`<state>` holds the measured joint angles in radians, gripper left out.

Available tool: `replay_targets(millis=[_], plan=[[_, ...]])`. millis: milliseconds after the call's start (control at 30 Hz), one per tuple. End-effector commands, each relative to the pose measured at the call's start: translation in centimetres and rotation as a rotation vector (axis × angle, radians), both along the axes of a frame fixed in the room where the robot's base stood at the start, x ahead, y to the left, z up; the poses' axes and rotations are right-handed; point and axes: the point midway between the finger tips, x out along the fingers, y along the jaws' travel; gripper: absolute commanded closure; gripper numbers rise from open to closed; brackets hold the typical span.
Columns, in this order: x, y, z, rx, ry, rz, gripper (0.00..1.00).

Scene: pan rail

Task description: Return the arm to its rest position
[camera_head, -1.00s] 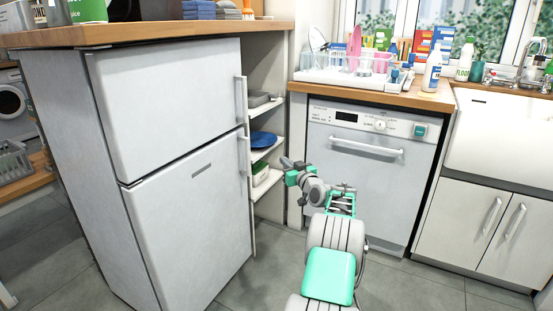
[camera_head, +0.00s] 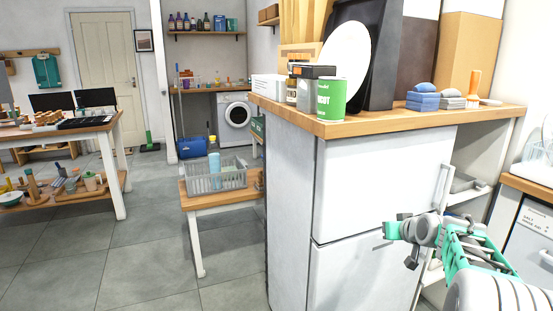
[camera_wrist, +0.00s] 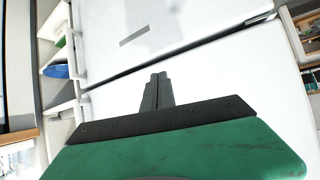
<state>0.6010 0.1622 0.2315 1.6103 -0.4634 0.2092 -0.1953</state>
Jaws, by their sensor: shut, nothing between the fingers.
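My arm reaches in from the lower right of the head view, bent, with my gripper (camera_head: 388,230) in front of the white fridge (camera_head: 362,190). In the wrist view my gripper (camera_wrist: 158,78) has its two dark fingers together, with nothing between them. They point at the fridge's white front (camera_wrist: 200,60), near the dark seam between its two doors. A gap to the doors seems to remain, but its size is hard to tell.
Right of the fridge are open shelves (camera_head: 466,185) and a dishwasher (camera_head: 531,245). A wooden top (camera_head: 385,123) above the fridge carries a green can (camera_head: 331,98) and boxes. A low bench (camera_head: 222,200) with a grey basket (camera_head: 216,178) stands left. Floor (camera_head: 120,245) at left is clear.

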Motion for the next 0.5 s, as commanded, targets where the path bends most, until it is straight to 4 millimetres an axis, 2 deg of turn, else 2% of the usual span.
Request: replay_targets(millis=[33,100,167,200,267,333,400,500], plan=[[-1.6,4.3,4.3,0.004,0.061,0.028,1.00],[-4.9,9.3,6.4,0.011,0.162,0.052,1.00],[-8.2,13.1,8.0,0.014,0.248,0.068,1.00],[-10.8,15.4,8.9,0.016,0.306,0.077,1.00],[-15.0,18.5,10.2,0.014,0.392,0.087,1.00],[-20.1,21.2,11.3,0.009,0.489,0.094,1.00],[-24.6,23.0,12.0,0.004,0.571,0.094,1.00],[-29.4,24.2,11.9,-0.004,0.655,0.090,1.00]])
